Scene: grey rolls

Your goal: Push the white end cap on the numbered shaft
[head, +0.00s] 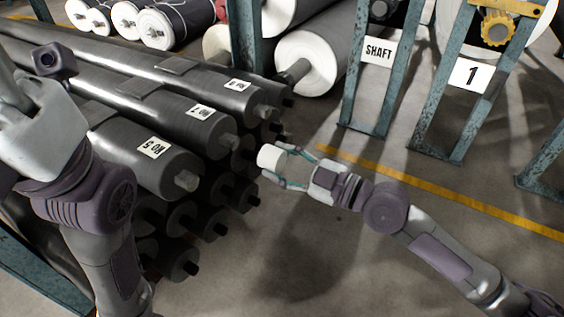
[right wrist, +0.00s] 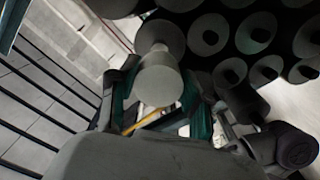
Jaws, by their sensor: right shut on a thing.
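The white end cap (head: 268,157) is a short cylinder held between the fingers of my right gripper (head: 285,167), which is shut on it. In the right wrist view the cap (right wrist: 160,85) sits between the teal fingers, with a roll end (right wrist: 160,36) just beyond it. The numbered rolls lie stacked at the left, shaft stubs pointing right. The nearest top roll (head: 125,150) is labelled "NO 5" and has a bare stub (head: 187,180). In the head view the cap is right of the stack. My left gripper is out of view.
Blue-green rack posts (head: 365,95) stand behind, with signs "SHAFT" (head: 378,51) and "1" (head: 471,74). White-ended rolls (head: 308,62) lie at the back. A yellow line (head: 440,190) crosses the floor, which is clear in front of the stack.

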